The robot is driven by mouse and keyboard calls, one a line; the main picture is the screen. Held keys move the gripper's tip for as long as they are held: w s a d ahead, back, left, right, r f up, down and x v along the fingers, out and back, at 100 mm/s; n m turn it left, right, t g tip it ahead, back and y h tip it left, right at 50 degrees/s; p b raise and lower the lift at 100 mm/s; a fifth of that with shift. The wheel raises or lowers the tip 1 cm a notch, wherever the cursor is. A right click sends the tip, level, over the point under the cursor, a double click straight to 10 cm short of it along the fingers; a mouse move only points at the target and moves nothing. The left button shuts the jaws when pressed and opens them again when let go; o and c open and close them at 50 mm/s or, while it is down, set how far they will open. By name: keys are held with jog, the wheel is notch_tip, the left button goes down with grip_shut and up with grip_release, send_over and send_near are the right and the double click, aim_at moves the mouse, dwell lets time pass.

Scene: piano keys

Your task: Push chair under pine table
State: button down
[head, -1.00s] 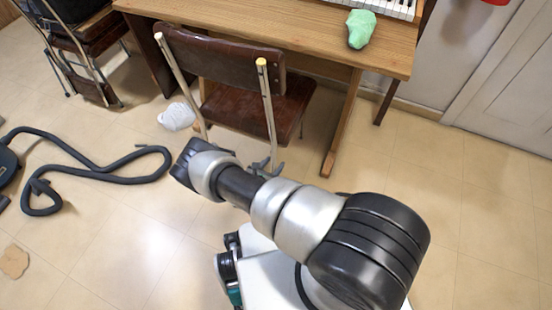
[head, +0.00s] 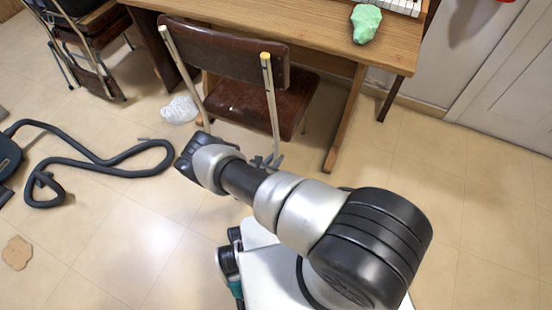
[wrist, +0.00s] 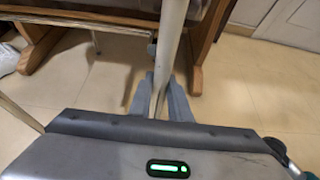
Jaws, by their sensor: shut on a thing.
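The chair (head: 240,102) has a dark brown seat and backrest on pale metal tubes. It stands at the front of the pine table (head: 310,38), its seat partly below the tabletop. My gripper (head: 266,162) is low at the chair's near right leg. In the wrist view my gripper (wrist: 160,98) has its two grey fingers on either side of the pale tube of the chair (wrist: 170,45), shut on it. The chair's far legs are mostly hidden in the head view.
A vacuum hose (head: 95,160) lies on the floor at left. A white crumpled thing (head: 179,109) lies left of the chair. Stacked chairs (head: 85,40) stand at upper left. A green lump (head: 366,23) and a keyboard (head: 403,5) are on the table. Floor at right is clear.

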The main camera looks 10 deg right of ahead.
jog(key=shift+w+a+r, duration=0.1)
jog(key=shift+w+r, duration=0.1)
jog(key=shift+w, duration=1.1)
jog(key=shift+w+a+r, duration=0.1)
jog(key=shift+w+r, duration=0.1)
jog(key=shift+w, duration=1.05)
jog(key=c, duration=1.9)
grip_release()
jog(key=o, duration=0.5)
jog(key=shift+s+d+f, duration=0.1)
jog(key=shift+s, duration=0.05)
jog(key=shift+o, duration=0.2)
jog(key=shift+s+f, duration=0.1)
jog(key=shift+s, duration=0.1)
